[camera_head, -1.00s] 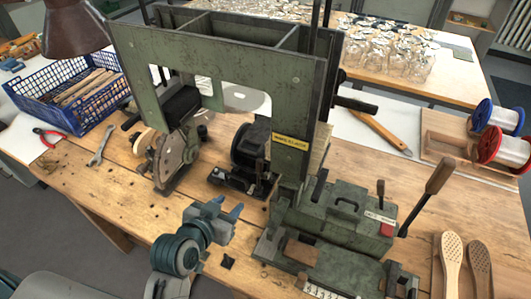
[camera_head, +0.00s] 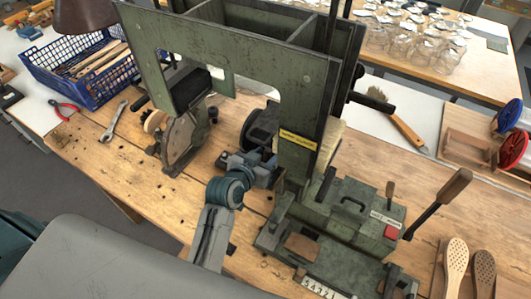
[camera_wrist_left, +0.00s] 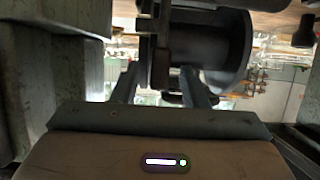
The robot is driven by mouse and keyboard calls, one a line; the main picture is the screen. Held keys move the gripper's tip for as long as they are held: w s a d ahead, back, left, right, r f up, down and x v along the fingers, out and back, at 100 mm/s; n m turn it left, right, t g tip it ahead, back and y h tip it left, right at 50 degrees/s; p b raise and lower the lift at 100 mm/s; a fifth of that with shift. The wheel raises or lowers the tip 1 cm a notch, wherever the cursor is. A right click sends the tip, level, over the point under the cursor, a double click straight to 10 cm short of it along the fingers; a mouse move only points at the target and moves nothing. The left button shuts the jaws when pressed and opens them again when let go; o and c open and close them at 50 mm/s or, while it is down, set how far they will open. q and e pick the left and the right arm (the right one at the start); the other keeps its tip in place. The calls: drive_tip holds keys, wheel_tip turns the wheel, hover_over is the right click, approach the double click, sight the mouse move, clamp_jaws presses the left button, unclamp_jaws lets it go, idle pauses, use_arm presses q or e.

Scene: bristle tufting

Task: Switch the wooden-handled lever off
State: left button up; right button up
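A long lever (camera_head: 423,216) with a brown wooden handle (camera_head: 455,187) stands tilted up and to the right at the right side of the green machine. A smaller brown-handled lever (camera_head: 389,192) stands nearly upright on the machine's green box. My left gripper (camera_head: 262,158) is at the black motor and pulley unit, left of the machine's column and well away from both levers. In the left wrist view its two fingers (camera_wrist_left: 160,85) are apart, with a dark upright bar (camera_wrist_left: 160,55) and a black drum (camera_wrist_left: 213,45) just beyond. Contact is unclear. My right gripper is out of view.
The green machine frame (camera_head: 225,65) rises over the motor, close to my left arm. Wooden brush bodies (camera_head: 456,265) and wire spools (camera_head: 512,150) lie right.

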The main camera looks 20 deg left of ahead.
sight(266, 157)
use_arm(q)
drive_tip(key=shift+w+f, duration=0.1)
drive_tip(key=shift+w, duration=0.15)
clamp_jaws()
drive_tip(key=shift+f, duration=0.15)
drive_tip(key=s+t+b, duration=0.1)
drive_tip(key=b, duration=0.2)
drive_tip(key=s+f+t+b, duration=0.1)
drive_tip(key=b, duration=0.2)
drive_tip(key=shift+s+a+t+b, duration=0.2)
drive_tip(key=shift+t+b, duration=0.1)
drive_tip(key=shift+t, duration=0.1)
drive_tip(key=s+b, duration=0.1)
drive_tip(key=b, duration=0.2)
drive_tip(key=shift+t+h, duration=0.3)
drive_tip(key=shift+t, duration=0.1)
drive_tip(key=shift+s+a+r+t+b, duration=0.1)
drive_tip(key=shift+s+r+t+b, duration=0.15)
drive_tip(key=shift+b, duration=0.55)
drive_tip(key=shift+w, duration=0.1)
unclamp_jaws()
